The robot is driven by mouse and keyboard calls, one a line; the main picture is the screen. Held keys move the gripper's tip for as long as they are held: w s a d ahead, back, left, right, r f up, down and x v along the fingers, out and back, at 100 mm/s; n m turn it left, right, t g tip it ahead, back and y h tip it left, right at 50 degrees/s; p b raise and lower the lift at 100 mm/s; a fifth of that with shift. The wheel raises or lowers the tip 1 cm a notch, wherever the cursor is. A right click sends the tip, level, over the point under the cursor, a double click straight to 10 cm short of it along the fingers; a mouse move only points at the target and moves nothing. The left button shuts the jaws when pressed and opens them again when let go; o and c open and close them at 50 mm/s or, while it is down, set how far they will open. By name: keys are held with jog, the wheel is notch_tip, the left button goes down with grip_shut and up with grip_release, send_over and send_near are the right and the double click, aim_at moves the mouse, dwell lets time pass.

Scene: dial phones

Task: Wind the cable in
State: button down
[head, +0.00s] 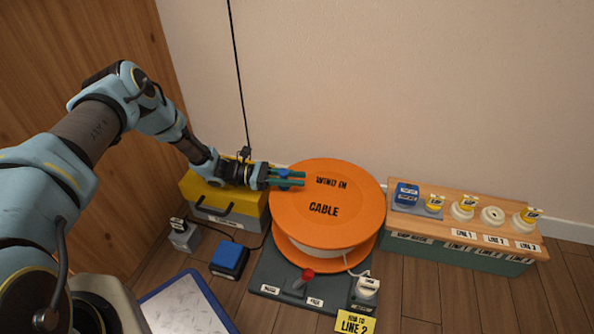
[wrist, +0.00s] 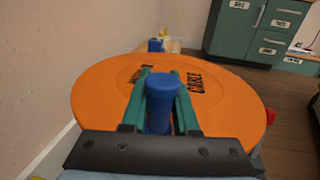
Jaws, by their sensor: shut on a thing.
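An orange cable reel (head: 325,225) marked "WIND IN CABLE" lies flat on a dark grey base; white cable shows around its drum. In the wrist view its orange top disc (wrist: 225,100) fills the middle. A blue upright knob (wrist: 160,100) stands near the reel's edge, and also shows in the head view (head: 284,174). My gripper (head: 285,180) is at the reel's left rear edge, its green fingers shut on the blue knob, one on each side. A white plug (head: 367,287) sits at the front right of the base with white cable running to it.
A red lever (head: 306,276) stands on the base's front. A yellow sign (head: 356,321) reads "LINE 2". A wooden-topped bench (head: 465,215) with sockets and yellow-tagged plugs stands right. A yellow-topped box (head: 225,195), blue box (head: 229,259) and blue-edged board (head: 188,305) are left. A wall is behind.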

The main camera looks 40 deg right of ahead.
jog(key=c, duration=0.7)
grip_release()
jog(key=p+v, duration=0.2)
jog(key=v, duration=0.8)
jog(key=shift+w+a, duration=0.2)
jog(key=shift+w, duration=0.05)
jog(key=shift+w+a, duration=0.1)
jog(key=shift+a, duration=0.1)
